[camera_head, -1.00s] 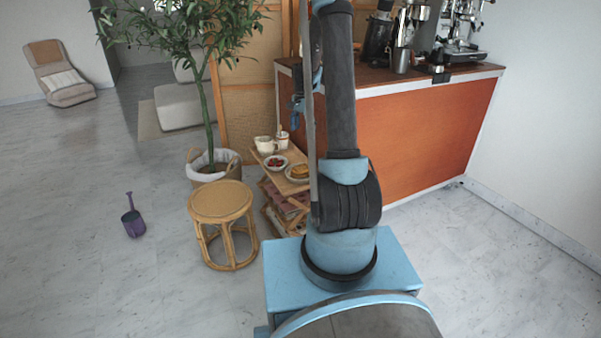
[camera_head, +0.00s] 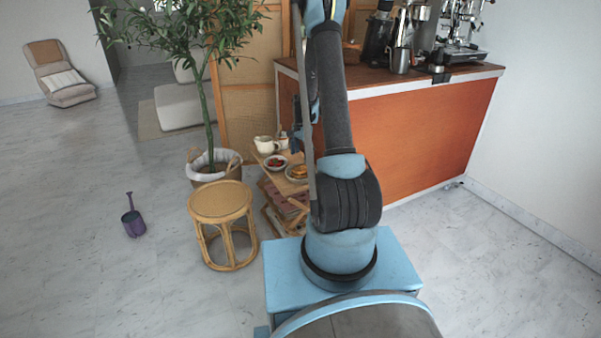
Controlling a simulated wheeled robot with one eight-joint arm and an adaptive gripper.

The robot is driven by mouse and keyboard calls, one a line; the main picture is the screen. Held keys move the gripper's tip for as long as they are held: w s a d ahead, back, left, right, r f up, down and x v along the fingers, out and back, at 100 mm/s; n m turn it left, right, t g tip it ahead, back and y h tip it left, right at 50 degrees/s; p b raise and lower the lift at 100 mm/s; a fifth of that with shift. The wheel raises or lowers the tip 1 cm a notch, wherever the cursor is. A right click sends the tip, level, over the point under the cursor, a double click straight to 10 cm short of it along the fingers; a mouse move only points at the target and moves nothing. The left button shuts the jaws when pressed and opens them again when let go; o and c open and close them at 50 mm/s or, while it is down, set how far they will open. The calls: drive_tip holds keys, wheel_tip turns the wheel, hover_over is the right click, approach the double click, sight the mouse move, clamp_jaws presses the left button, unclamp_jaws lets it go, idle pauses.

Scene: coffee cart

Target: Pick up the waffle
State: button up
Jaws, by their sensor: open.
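The waffle (camera_head: 300,171) is a small golden-brown piece on a round plate (camera_head: 289,177) on the small wooden cart. The arm's lower link hides the plate's right side. My gripper (camera_head: 297,143) is partly seen just left of my upright arm, above the cart and apart from the waffle. It is open; its fingers are small and hard to make out.
On the cart (camera_head: 269,179) are a bowl of red fruit (camera_head: 275,162) and a cream jug (camera_head: 264,144). A rattan stool (camera_head: 221,201) and a potted tree (camera_head: 207,158) stand left. An orange counter (camera_head: 420,135) stands behind.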

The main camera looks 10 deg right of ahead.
sight(301, 167)
drive_tip(key=shift+s+a+f, duration=0.1)
drive_tip(key=shift+s+f, duration=0.05)
drive_tip(key=shift+f, duration=0.8)
drive_tip(key=shift+s+a+f, duration=0.1)
drive_tip(key=shift+s+f, duration=0.05)
drive_tip(key=shift+f, duration=0.8)
drive_tip(key=shift+s+f, duration=0.15)
drive_tip(key=shift+f, duration=0.8)
drive_tip(key=c, duration=1.1)
